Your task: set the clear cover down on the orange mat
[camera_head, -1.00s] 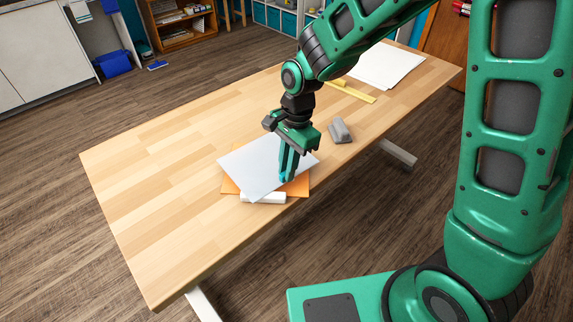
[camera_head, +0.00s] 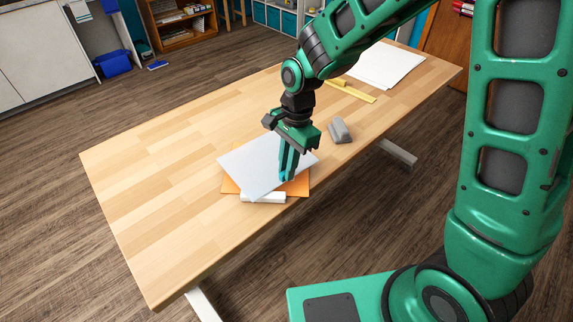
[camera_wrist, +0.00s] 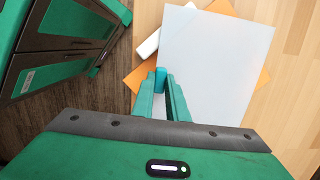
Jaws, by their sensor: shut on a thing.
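The clear cover (camera_head: 258,165) is a pale, translucent sheet, turned at an angle over the orange mat (camera_head: 299,187). Corners of the mat stick out from under it. My gripper (camera_head: 288,179) points down at the cover's right part, with its fingers shut on the cover. In the wrist view the fingers (camera_wrist: 161,80) meet at the edge of the cover (camera_wrist: 215,60), and the orange mat (camera_wrist: 262,79) shows on either side. I cannot tell whether the cover lies flat on the mat or is held slightly above it.
A white block or roll (camera_head: 263,198) lies at the mat's front edge, partly under the cover. A grey block (camera_head: 340,130) stands right of my gripper. A yellow strip (camera_head: 352,92) and white sheets (camera_head: 386,68) lie farther back. The table's left half (camera_head: 150,190) is clear.

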